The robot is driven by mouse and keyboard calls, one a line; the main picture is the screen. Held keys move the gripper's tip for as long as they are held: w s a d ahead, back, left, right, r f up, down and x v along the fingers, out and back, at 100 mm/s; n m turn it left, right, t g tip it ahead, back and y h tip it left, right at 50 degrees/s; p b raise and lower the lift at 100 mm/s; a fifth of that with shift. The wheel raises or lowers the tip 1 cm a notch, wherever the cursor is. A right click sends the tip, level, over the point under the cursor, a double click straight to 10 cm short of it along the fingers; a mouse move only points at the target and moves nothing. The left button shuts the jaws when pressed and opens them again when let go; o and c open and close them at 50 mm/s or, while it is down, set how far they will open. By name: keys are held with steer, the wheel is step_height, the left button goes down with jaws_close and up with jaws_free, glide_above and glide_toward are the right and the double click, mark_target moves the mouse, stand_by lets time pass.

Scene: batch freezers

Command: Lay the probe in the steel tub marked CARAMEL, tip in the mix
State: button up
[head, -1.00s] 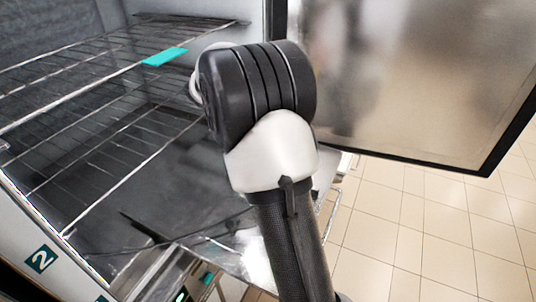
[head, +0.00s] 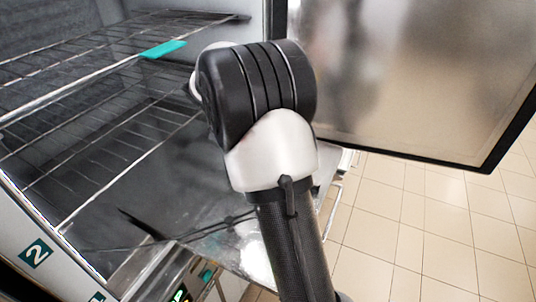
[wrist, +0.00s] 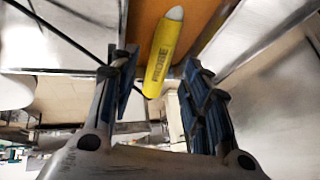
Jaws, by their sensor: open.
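The yellow probe (wrist: 163,50), with dark lettering and a pale rounded end, shows in the wrist view against an orange-brown surface. My gripper (wrist: 157,65) is open, with its blue-padded fingers on either side of the probe's lower part. I cannot tell whether either finger touches it. A thin black cable (wrist: 65,40) runs from the upper left to the left finger. In the head view my arm hides the gripper and the probe. I cannot make out a tub marked CARAMEL in either view.
In the head view an open cabinet has wire shelves (head: 95,60) with a teal tag (head: 162,49) on the upper rack. A teal label "2" (head: 36,254) is on its frame. An open door (head: 410,80) stands at the right. The tiled floor (head: 400,225) below it is clear.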

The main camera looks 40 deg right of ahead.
step_height(320, 180, up, 10)
stand_by(0.6)
stand_by(0.5)
steer(key=shift+a, duration=0.1)
